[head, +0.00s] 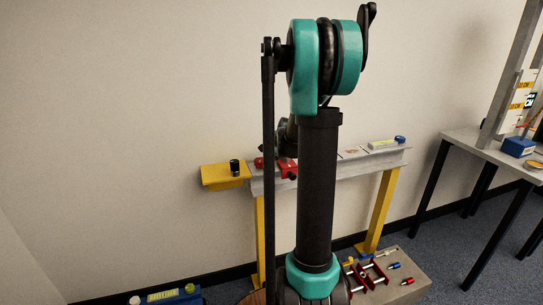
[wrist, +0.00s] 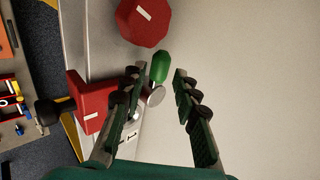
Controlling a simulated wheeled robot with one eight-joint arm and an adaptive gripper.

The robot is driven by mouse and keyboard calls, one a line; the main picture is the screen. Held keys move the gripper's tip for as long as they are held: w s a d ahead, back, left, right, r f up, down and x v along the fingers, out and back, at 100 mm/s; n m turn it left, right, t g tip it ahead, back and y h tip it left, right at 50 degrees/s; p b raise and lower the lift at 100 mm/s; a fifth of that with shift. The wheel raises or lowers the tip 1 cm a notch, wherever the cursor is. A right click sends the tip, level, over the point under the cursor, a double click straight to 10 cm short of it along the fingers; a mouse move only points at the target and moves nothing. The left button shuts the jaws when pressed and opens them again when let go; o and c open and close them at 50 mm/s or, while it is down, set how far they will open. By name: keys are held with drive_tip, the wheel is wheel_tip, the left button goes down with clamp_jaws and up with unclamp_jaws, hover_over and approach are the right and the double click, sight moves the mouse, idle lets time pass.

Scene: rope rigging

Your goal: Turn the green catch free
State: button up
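The green catch (wrist: 160,66) shows in the wrist view as a short, rounded green piece beside a red octagonal part (wrist: 143,22). A pale round disc (wrist: 156,96) is just below it in the picture. My gripper (wrist: 156,76) is open, with one finger on each side of the catch's near end and a gap visible at the right finger. I cannot tell whether the left finger touches anything. In the head view my arm hides the gripper and the catch. Red parts (head: 287,168) of the fixture show beside the arm, on the grey beam (head: 350,168).
A red block (wrist: 90,103) lies left of my left finger. A yellow shelf (head: 222,182) with a black cylinder (head: 235,167) adjoins the beam. A low box (head: 405,285) with small parts stands in front; a table (head: 490,150) stands at right. The wall is close behind the beam.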

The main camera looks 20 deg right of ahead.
drive_tip(key=shift+x, duration=1.45)
drive_tip(key=shift+c, duration=0.4)
clamp_jaws()
